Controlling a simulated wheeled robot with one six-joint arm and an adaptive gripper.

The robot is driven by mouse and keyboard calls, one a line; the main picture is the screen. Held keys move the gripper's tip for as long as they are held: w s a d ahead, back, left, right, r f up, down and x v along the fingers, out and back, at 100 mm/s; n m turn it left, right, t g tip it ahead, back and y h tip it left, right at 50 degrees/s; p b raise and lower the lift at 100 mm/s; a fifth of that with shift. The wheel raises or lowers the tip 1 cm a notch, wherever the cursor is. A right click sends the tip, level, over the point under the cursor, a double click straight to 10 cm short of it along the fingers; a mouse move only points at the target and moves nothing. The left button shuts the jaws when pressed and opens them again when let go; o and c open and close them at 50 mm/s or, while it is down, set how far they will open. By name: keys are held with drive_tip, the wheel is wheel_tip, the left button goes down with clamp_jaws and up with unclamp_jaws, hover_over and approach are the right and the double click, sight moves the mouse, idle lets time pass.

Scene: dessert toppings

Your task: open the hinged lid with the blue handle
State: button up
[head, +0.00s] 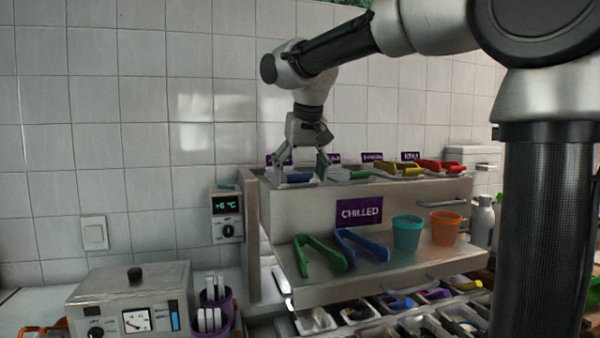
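A lid with a blue handle (299,177) sits at the left end of the top row on the chilled counter. My gripper (302,166) points down just above this blue handle, with its two fingers spread apart. The fingers partly cover the lid, and I cannot tell whether they touch the handle. The lid looks shut, though it is small in view. Another blue handle (399,303) shows in the lower row of compartments.
Green (357,175), yellow (400,169) and red (440,166) handles stand to the right in the top row. Green tongs (318,258), blue tongs (362,245), a teal cup (406,236) and an orange cup (445,227) are on the shelf below. A metal warmer (135,290) stands at lower left.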

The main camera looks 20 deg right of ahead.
drive_tip(key=c, duration=1.1)
drive_tip(key=shift+w+r, duration=0.2)
drive_tip(key=shift+r, duration=0.55)
drive_tip(key=shift+c, duration=0.2)
drive_tip(key=w+r, duration=0.1)
drive_tip(key=r, duration=0.2)
drive_tip(key=w+r, duration=0.3)
drive_tip(key=r, duration=0.2)
drive_tip(key=shift+w+r, duration=0.3)
drive_tip(key=shift+r, duration=0.05)
drive_tip(key=shift+c, duration=0.3)
drive_tip(key=w+r, duration=0.5)
drive_tip(key=w, duration=0.3)
drive_tip(key=shift+w, duration=0.15)
drive_tip(key=shift+w+r, duration=0.25)
drive_tip(key=shift+w, duration=0.3)
drive_tip(key=shift+w+r, duration=0.25)
drive_tip(key=shift+w, duration=0.25)
drive_tip(key=shift+c, duration=0.2)
drive_tip(key=o, duration=1.4)
drive_tip(key=shift+s, duration=0.15)
drive_tip(key=shift+o, duration=0.4)
